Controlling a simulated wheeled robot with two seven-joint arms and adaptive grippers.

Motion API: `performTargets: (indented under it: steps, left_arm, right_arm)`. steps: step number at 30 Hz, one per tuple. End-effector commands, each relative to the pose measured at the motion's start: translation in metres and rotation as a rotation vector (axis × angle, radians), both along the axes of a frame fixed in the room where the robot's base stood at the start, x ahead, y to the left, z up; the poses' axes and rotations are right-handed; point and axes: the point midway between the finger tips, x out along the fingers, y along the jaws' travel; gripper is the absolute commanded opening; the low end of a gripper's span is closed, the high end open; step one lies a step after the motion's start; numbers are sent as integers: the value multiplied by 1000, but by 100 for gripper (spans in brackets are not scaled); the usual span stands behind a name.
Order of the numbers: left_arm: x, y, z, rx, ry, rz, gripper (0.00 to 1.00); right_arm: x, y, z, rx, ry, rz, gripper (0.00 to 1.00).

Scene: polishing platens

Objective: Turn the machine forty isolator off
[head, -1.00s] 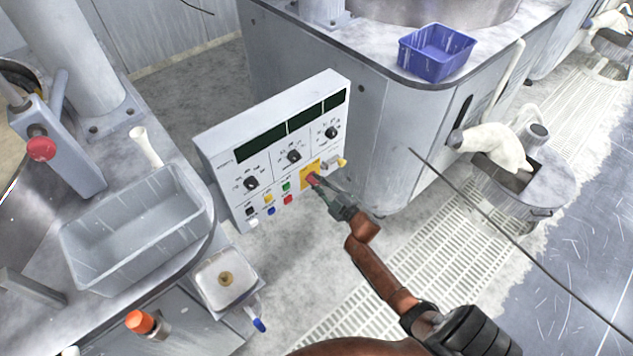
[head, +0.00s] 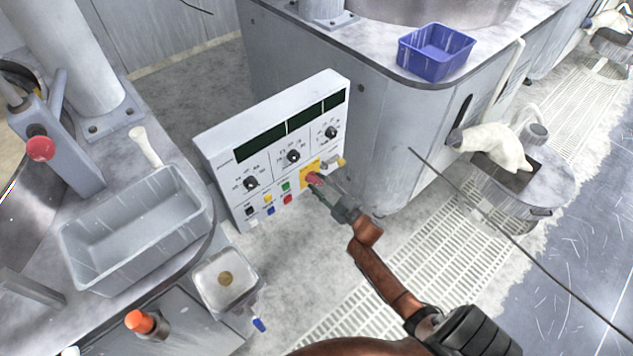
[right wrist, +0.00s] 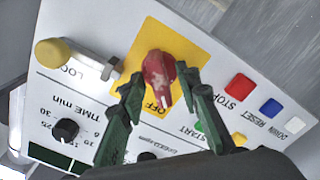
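The isolator is a red rotary knob (right wrist: 160,78) on a yellow plate (right wrist: 188,42) with OFF lettering, low on the white control panel (head: 225,150). In the right wrist view its narrow end points down the picture, beside the OFF letters. The knob also shows in the head view (head: 314,179). My right gripper (right wrist: 163,82) has its two green fingers apart, one on each side of the knob. It looks open, with the tips close to the knob; I cannot tell whether either touches. In the head view the right gripper (head: 328,184) is at the plate. My left gripper is not in view.
Black dials (head: 293,156) are above. A grey tray (head: 135,230) stands left, a blue bin (head: 436,52) behind.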

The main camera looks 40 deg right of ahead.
Motion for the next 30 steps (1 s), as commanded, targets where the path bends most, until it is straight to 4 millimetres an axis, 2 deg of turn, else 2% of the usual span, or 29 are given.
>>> performTargets:
  steps: [9, 15, 21, 30]
  left_arm:
    - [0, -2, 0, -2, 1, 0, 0]
    - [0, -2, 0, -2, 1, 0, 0]
    - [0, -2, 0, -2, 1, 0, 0]
    - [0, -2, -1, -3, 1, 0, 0]
  right_arm:
    - [-67, -6, -1, -1, 3, -1, 30]
    - [-95, -8, -1, -1, 2, -1, 30]
    - [-105, -8, 0, 0, 1, -1, 30]
    - [-104, -8, 0, 0, 1, -1, 30]
